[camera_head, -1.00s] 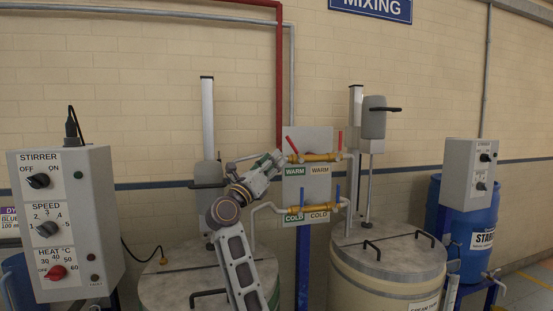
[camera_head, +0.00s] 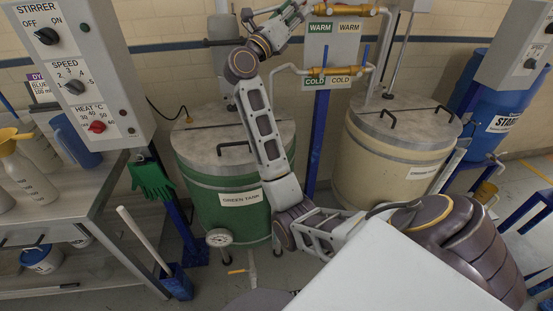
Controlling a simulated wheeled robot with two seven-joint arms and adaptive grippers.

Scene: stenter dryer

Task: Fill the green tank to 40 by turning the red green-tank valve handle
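The green tank (camera_head: 225,212) stands at the middle left with a grey lid (camera_head: 200,145) and a "GREEN TANK" label. A round dial gauge (camera_head: 219,238) shows at its lower front; its reading is too small to tell. The yellow warm pipe fitting (camera_head: 345,10) is at the top edge, above the WARM labels. The red green-tank handle is not visible; it is cut off above the picture or hidden. My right arm reaches up across the tank, and my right gripper (camera_head: 297,10) is at the top edge beside the fitting's left end. Its finger opening is unclear. My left gripper is not in view.
The yellow cold pipe fitting (camera_head: 338,71) has blue handles. The cream tank (camera_head: 385,160) stands to the right, with a blue barrel (camera_head: 484,100) beyond. The stirrer control box (camera_head: 85,75) and a bench (camera_head: 75,215) with bottles are at the left.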

